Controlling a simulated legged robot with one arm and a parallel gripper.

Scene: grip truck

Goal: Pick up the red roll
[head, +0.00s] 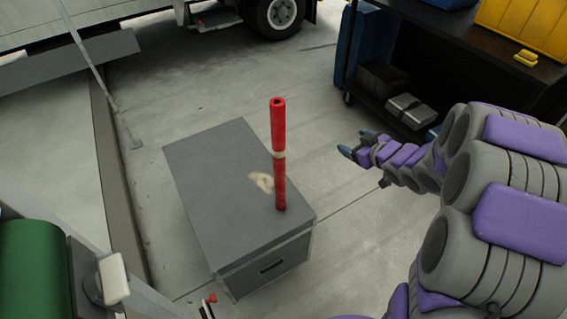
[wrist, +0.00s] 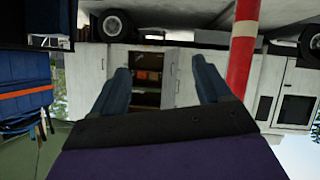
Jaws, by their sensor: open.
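The red roll (head: 279,125) is a thin upright tube with a pale band around its middle. It stands on the right part of a grey box's top (head: 215,165). My gripper (head: 357,145) is to the right of the roll in the head view, apart from it, with its blue fingers pointing left. The fingers are spread and empty. In the wrist view, which looks upside down, the roll (wrist: 240,65) shows to the right of my gripper (wrist: 160,68), outside the gap between the fingers. Part of the roll is hidden behind the right finger.
A dark cart (head: 420,60) with a yellow crate (head: 525,30) stands at the back right. A truck wheel (head: 281,14) shows at the top. A green cylinder (head: 35,270) is at the lower left. The concrete floor around the box is mostly clear.

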